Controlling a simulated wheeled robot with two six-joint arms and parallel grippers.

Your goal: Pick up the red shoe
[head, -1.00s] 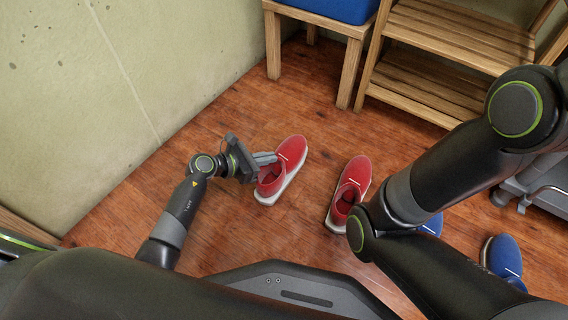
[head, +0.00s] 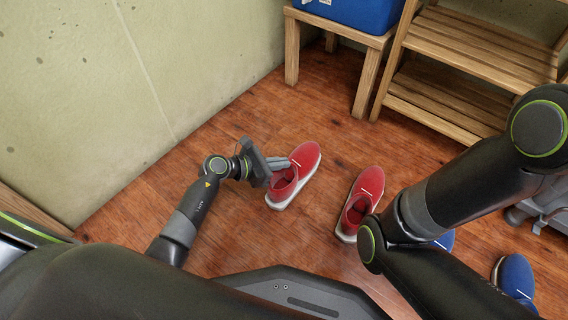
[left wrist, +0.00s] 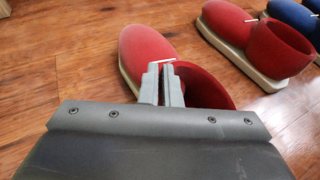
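A red shoe (head: 305,157) with a pale sole stands on the wooden floor, toe pointing away; it also shows in the left wrist view (left wrist: 146,44). A second red shoe (head: 368,184) stands to its right, and it too shows in the left wrist view (left wrist: 275,48). My left gripper (head: 286,164) reaches in from the left at the first shoe's opening. In the left wrist view its fingers (left wrist: 162,84) are close together at the collar, with only a narrow gap, and appear to pinch the shoe's wall. The fingertips are partly hidden.
A blue shoe (head: 515,275) stands at the lower right, and part of another shows behind my right arm. A wooden stool with a blue box (head: 360,12) and a wooden rack (head: 450,85) stand behind. A wall (head: 130,90) rises at left.

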